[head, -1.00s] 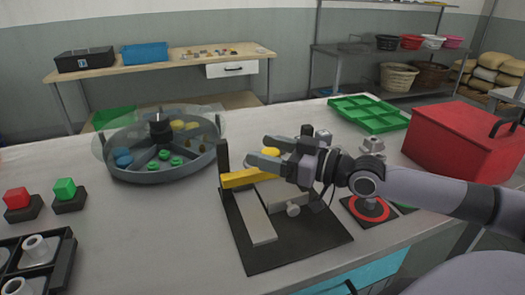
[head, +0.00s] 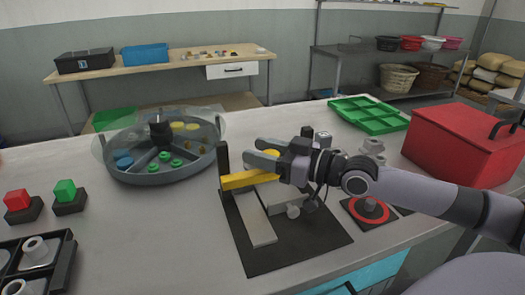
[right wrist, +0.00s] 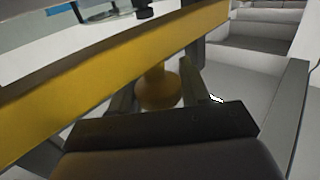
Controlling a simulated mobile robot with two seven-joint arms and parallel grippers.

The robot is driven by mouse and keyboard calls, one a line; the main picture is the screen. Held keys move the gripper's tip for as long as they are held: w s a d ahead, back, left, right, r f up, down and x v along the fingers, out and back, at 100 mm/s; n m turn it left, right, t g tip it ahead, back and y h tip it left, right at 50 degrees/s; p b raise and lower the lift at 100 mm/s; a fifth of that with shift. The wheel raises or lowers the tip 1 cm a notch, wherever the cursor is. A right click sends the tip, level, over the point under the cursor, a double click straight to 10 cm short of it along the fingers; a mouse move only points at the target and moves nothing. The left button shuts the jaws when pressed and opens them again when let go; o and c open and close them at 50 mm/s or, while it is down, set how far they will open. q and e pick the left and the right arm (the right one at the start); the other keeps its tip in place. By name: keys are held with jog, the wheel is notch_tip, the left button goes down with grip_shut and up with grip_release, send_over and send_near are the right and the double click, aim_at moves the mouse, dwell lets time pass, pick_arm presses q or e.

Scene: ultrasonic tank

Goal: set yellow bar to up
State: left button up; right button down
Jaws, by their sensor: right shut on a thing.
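The yellow bar (head: 246,180) lies roughly level across the back of a black base plate (head: 308,240), beside a dark upright post (head: 223,160). My right gripper (head: 262,160) is at the bar's right part. In the right wrist view the yellow bar (right wrist: 110,70) crosses the picture, and a round yellow knob (right wrist: 158,88) on it sits between my fingers. The right gripper is shut on this knob. A grey flat bar (head: 258,222) lies on the plate in front of the yellow bar. My left gripper is not in view.
A round divided tank (head: 165,175) with a clear cover stands left of the fixture. A red box (head: 465,142) and a green tray (head: 368,115) are at the right. Red (head: 17,198) and green (head: 65,190) blocks stand at the left. The table between is clear.

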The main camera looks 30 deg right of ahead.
aim_at(273, 154)
notch_tip(273, 154, up, 5)
jog(key=p, duration=0.4)
jog(key=shift+r, duration=0.45)
jog(key=c, duration=0.6)
grip_release()
jog(key=shift+c, duration=0.2)
jog(key=shift+o, duration=0.2)
jog(key=shift+s+d+f, duration=0.1)
jog(key=shift+f, duration=0.15)
jog(key=shift+v, duration=1)
jog(key=shift+p+v, duration=1.8)
jog(key=shift+v, duration=0.6)
